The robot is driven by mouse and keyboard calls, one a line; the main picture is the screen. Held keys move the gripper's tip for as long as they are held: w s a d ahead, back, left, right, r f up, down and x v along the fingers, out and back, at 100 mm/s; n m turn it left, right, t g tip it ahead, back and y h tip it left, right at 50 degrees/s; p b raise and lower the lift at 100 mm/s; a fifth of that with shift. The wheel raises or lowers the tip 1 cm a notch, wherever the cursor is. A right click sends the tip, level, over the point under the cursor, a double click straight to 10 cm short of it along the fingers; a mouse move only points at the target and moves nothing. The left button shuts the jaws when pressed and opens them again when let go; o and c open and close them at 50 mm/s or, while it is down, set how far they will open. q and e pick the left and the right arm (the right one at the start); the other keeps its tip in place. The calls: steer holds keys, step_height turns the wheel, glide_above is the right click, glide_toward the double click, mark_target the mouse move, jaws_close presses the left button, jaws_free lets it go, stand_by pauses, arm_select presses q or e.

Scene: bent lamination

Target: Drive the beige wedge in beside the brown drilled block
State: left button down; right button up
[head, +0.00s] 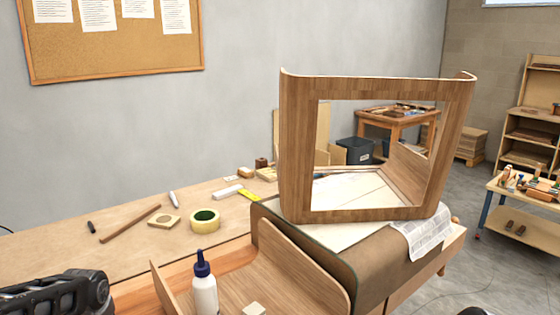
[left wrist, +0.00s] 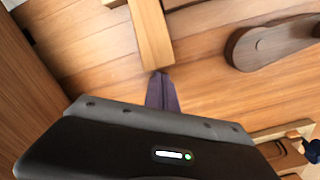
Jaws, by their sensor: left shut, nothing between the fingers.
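In the left wrist view a long beige wooden piece (left wrist: 151,32), which looks like the wedge, comes down from the top edge over an orange-brown plank surface. My left gripper (left wrist: 161,78) is shut and empty, its purple-grey fingertips at the near end of this piece. I cannot tell whether they touch. A dark brown piece with a rounded end and a round mark (left wrist: 275,43) lies to the right, apart from the beige one. I cannot tell whether it is the drilled block. In the head view only a dark part of my left arm shows at lower left.
A curved wooden panel (head: 300,270) and a white glue bottle (head: 205,290) stand at the near side of the bench. A wooden frame (head: 297,150) rises on the right. Yellow tape (head: 204,221) and small tools lie behind. A brown wall (left wrist: 28,75) borders the wrist view's left.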

arm_select(q)
steer(key=shift+s+d+b, duration=0.1)
steer(key=shift+s+d, duration=0.3)
steer(key=shift+s, duration=0.35)
steer(key=shift+s+d+b, duration=0.15)
steer(key=shift+s+d, duration=0.3)
steer(key=shift+s, duration=0.25)
steer(key=shift+s+d+b, duration=0.1)
steer(key=shift+s+d, duration=0.3)
steer(key=shift+s, duration=0.35)
stand_by(0.4)
steer(key=shift+s+d+f, duration=0.2)
steer(key=shift+s+d, duration=0.1)
steer(key=shift+s, duration=0.15)
stand_by(2.2)
steer(key=shift+w+a, duration=0.1)
steer(key=shift+w, duration=0.05)
steer(key=shift+w+a+r, duration=0.15)
steer(key=shift+w+a, duration=0.15)
steer(key=shift+w, duration=0.2)
steer(key=shift+r, duration=0.1)
steer(key=shift+w+r+p, duration=0.1)
steer(key=shift+r+p, duration=2.8)
steer(key=shift+r, duration=0.6)
